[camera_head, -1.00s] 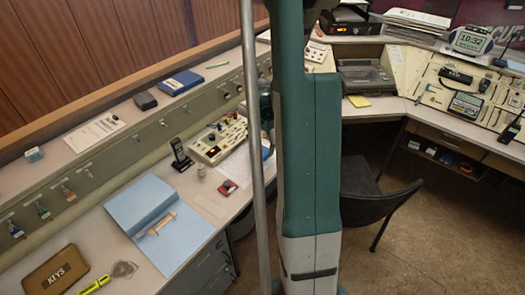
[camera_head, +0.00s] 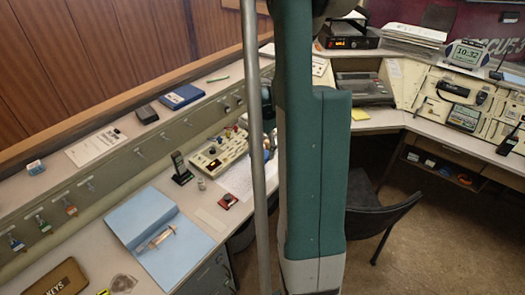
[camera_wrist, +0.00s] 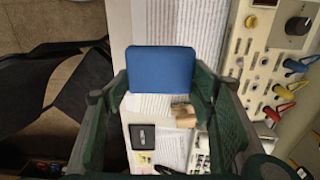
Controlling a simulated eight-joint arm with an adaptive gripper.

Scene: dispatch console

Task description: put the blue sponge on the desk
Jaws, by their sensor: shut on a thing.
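The blue sponge (camera_wrist: 160,69) is a flat blue block with rounded corners in the wrist view. My gripper (camera_wrist: 160,82) is shut on it, with one green finger at each side. Printed papers lie below the sponge in that view; I cannot tell how high it is above them. The desk (camera_head: 92,245) is a pale surface along the left in the head view. There my arm hides the gripper and the sponge.
A control panel with coloured levers (camera_wrist: 268,75) is right of the gripper. A black wallet-like item (camera_wrist: 143,136) lies on papers. On the desk are a light blue folder (camera_head: 135,213), a handset (camera_head: 181,166) and a brown KEYS case (camera_head: 55,280). A dark chair (camera_head: 385,220) stands right of my arm.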

